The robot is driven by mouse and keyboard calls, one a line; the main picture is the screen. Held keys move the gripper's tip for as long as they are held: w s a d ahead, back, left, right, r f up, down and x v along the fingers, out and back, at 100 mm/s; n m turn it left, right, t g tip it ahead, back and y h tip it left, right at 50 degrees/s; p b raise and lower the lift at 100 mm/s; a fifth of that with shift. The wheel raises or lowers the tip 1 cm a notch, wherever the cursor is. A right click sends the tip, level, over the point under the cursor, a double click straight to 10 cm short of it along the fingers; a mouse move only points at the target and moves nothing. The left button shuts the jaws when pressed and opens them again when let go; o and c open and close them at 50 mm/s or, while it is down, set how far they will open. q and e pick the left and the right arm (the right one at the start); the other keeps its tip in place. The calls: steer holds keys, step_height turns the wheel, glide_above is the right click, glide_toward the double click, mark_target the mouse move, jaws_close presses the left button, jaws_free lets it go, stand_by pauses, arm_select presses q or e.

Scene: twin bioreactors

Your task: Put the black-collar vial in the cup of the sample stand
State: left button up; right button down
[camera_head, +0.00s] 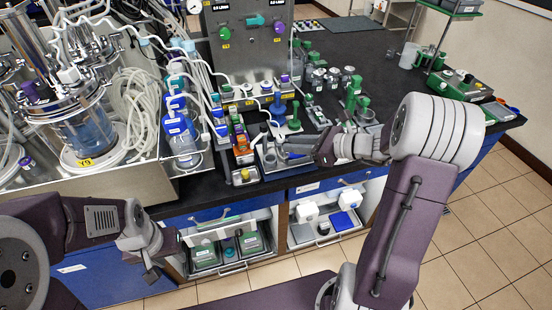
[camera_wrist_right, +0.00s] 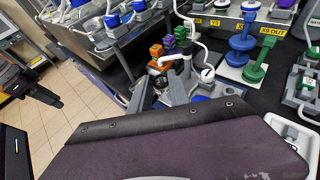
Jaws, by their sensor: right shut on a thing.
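My right gripper (camera_head: 284,149) reaches in from the right over a small grey tray (camera_head: 265,170) near the bench's front edge. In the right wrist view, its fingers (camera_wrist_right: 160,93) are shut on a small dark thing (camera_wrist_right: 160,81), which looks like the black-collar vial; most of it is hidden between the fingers. I cannot tell for sure which fixture is the sample stand; a green stand (camera_head: 353,92) with a clear cup (camera_head: 366,115) beside it stands to the right of the gripper. My left gripper (camera_head: 162,258) is empty, its fingers apart, in front of the drawers.
A glass bioreactor (camera_head: 88,128) and blue-capped bottles crowd the left.

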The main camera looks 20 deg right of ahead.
steer(key=w+a+f, duration=0.1)
steer(key=w+f, duration=0.1)
steer(key=w+a+f, duration=0.1)
steer(key=w+f, duration=0.1)
steer(key=f, duration=0.1)
steer(key=w+a+f+b, duration=0.1)
steer(key=f, duration=0.2)
steer(key=shift+w+a, duration=0.35)
steer(key=shift+w, duration=0.05)
steer(key=shift+f, duration=0.15)
steer(key=shift+f, duration=0.15)
steer(key=c, duration=1.2)
jaws_free()
steer(key=shift+c, duration=0.2)
